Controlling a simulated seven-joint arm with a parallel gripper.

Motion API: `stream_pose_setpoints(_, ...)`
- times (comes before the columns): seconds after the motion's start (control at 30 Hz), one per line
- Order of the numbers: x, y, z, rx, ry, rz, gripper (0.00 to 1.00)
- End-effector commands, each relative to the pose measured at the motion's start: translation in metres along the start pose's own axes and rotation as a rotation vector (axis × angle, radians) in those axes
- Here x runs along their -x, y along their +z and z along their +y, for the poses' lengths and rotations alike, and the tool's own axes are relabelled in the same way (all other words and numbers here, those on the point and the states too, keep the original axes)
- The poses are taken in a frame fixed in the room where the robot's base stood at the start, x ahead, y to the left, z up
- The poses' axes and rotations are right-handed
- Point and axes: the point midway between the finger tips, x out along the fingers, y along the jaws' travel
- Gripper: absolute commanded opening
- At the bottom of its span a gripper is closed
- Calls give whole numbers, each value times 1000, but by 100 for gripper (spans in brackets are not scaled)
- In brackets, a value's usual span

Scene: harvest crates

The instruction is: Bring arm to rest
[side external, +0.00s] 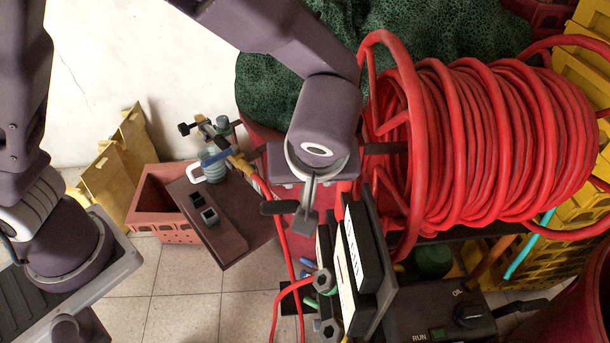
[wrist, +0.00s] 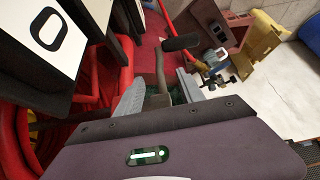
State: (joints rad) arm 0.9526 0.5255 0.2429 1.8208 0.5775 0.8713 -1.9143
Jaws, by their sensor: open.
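My gripper (side external: 303,205) hangs at the middle of the side view, left of the big red hose reel and just above the black-and-white boxes. In the wrist view my gripper (wrist: 160,85) shows its two pale grey fingers spread apart. A grey stem with a dark rounded end (wrist: 180,42) shows between and beyond the fingers. The dark end also shows beside the fingers in the side view (side external: 280,207). I cannot tell whether either finger touches it. I see nothing clamped in the jaws.
The red hose reel (side external: 490,150) fills the right. Black-and-white boxes (side external: 361,255) stand close below my gripper. A red crate (side external: 160,200) and a brown board (side external: 215,220) are at left. Yellow crates (side external: 590,70) stack at far right. Tiled floor (side external: 180,300) is open at lower left.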

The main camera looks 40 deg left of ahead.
Motion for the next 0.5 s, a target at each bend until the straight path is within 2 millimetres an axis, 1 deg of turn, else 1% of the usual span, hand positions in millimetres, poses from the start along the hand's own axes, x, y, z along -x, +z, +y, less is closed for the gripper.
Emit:
stream_pose_setpoints(0.07, 9, -16, -13, -15, -1, -39, 45)
stream_pose_setpoints(0.13, 25, -42, -40, -60, 9, -110, 45)
stream_pose_setpoints(0.17, 34, -52, -56, -89, 24, -144, 45)
stream_pose_setpoints(0.2, 46, -66, -79, -135, 52, -186, 45)
stream_pose_setpoints(0.27, 66, -79, -115, -216, 114, -230, 45)
stream_pose_setpoints(0.3, 78, -83, -138, -273, 162, -241, 45)
stream_pose_setpoints(0.37, 94, -84, -168, -361, 235, -233, 45)
stream_pose_setpoints(0.4, 102, -81, -185, -416, 277, -215, 45)
stream_pose_setpoints(0.5, 116, -69, -214, -540, 350, -145, 45)
